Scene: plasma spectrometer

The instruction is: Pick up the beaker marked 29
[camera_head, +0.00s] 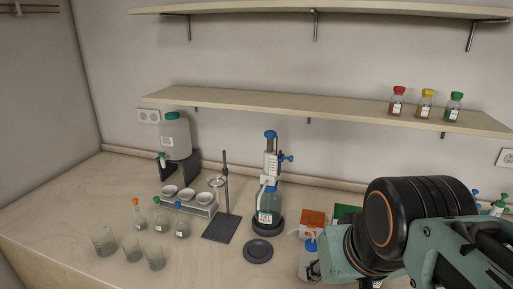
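Three small clear glass beakers stand on the bench at the lower left: a left beaker (103,241), a middle beaker (131,250) and a right beaker (156,259). They look upright and stand close together. Their markings are too small to read, so I cannot tell which one is marked 29. My arm, teal and black, fills the lower right of the head view, well to the right of the beakers. My gripper's fingertips do not show, and nothing of mine touches the beakers.
Capped flasks (161,221) and a rack with white dishes (203,209) stand behind the beakers. A stand (221,229), a dispenser bottle (269,204) and a dark disc (258,251) lie to the right. A wash bottle (309,262) is near my arm. The bench's left front is clear.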

